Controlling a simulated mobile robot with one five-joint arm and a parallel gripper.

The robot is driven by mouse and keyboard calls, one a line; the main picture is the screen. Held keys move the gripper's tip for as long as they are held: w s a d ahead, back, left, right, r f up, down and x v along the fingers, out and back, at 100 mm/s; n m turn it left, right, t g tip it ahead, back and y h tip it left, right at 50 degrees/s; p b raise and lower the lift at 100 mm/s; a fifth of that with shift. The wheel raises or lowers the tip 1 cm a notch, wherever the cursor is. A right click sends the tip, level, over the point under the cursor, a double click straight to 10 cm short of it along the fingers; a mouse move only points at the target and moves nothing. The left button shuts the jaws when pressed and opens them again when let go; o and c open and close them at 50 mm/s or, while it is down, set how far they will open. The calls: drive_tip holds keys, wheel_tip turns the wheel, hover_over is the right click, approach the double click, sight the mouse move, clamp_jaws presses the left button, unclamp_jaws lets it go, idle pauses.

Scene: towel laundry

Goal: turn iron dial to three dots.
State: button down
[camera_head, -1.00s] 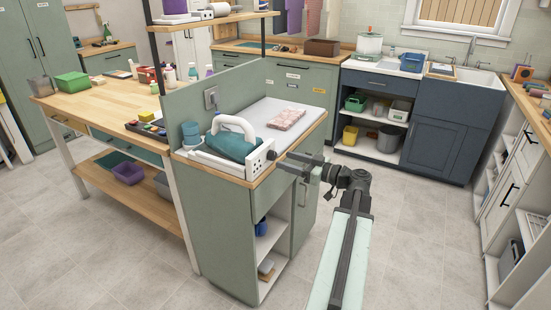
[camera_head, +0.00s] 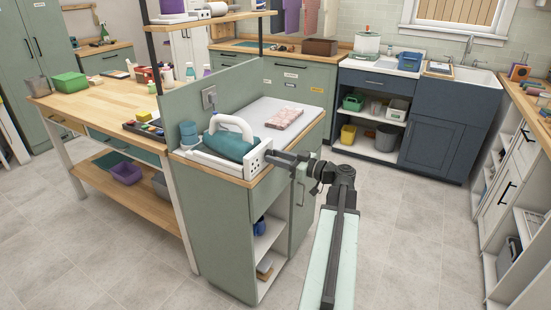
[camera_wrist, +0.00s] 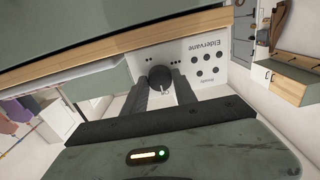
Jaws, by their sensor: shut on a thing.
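The iron (camera_head: 229,147), teal with a white handle, rests on its white base on the counter in the head view. The base's front panel (camera_head: 258,159) faces my arm. In the wrist view the white panel (camera_wrist: 185,54) carries the word "Eldervane", upside down, and several black dots. The round black dial (camera_wrist: 159,76) sits between my fingers, with a small pale mark near its lower edge. My gripper (camera_wrist: 160,82) is shut on the dial, one finger on each side. In the head view my gripper (camera_head: 276,156) is at the panel; its fingertips are hard to make out there.
A folded pink cloth (camera_head: 285,118) lies on the pale ironing surface (camera_head: 262,110) behind the iron. Blue-green cups (camera_head: 189,134) stand left of it. A wooden worktable (camera_head: 95,93) is farther left. The floor (camera_head: 410,230) to the right is clear.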

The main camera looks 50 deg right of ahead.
drive_tip(key=shift+m, duration=0.3)
drive_tip(key=n, duration=2.5)
drive_tip(key=shift+f, duration=0.1)
idle(1.9)
idle(0.5)
